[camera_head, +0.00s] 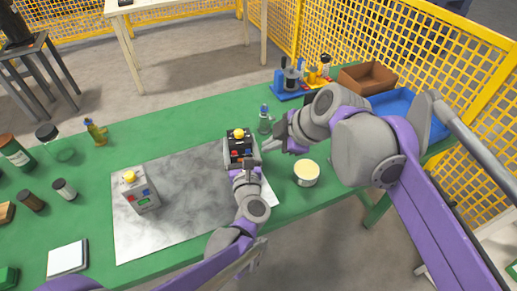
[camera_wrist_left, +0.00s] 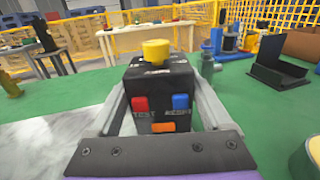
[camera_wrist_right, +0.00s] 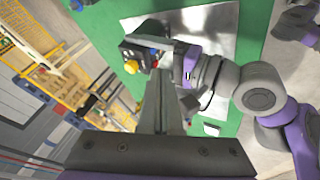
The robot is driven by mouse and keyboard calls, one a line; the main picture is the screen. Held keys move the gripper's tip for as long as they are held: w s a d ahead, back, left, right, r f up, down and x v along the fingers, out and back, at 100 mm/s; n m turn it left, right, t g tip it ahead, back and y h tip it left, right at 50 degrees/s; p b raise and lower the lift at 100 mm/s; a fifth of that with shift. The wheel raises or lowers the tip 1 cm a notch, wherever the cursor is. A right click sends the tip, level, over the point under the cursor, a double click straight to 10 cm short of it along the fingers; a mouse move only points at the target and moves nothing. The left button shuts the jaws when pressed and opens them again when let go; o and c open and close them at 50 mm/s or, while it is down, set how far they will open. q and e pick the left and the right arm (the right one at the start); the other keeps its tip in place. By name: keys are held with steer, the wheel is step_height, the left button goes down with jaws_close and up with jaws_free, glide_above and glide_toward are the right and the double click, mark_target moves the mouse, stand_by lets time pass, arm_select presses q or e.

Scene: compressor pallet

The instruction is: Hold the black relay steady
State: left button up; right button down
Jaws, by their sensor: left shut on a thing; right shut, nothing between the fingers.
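The black relay (camera_head: 239,143) has a yellow knob on top and red, blue and orange parts on its face. It stands upright at the right end of the grey sheet. In the left wrist view the relay (camera_wrist_left: 158,80) shows "TEST" and "RESET" buttons. My left gripper (camera_head: 241,163) is shut on it, one finger on each side. My right gripper (camera_head: 267,147) is shut and empty, just right of the relay; contact is unclear. In the right wrist view its closed fingers (camera_wrist_right: 160,85) point towards the relay (camera_wrist_right: 138,48).
A grey box with a yellow knob (camera_head: 140,192) stands on the grey sheet (camera_head: 185,170). A cream-topped tub (camera_head: 306,172) and a small green-grey bottle (camera_head: 265,120) stand nearby. Brown (camera_head: 367,78) and blue (camera_head: 395,102) bins stand at the back right.

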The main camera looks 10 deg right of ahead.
steer(key=x, duration=0.9)
steer(key=shift+w+a+f, duration=0.1)
steer(key=shift+f, duration=0.05)
steer(key=shift+w, duration=0.95)
arm_select(q)
steer(key=shift+s, duration=0.1)
arm_select(e)
glide_toward(248, 149)
steer(key=shift+s+v, duration=0.25)
steer(key=shift+v, duration=0.95)
steer(key=shift+f, duration=0.1)
arm_select(q)
steer(key=o, duration=1.6)
steer(key=shift+c, duration=0.2)
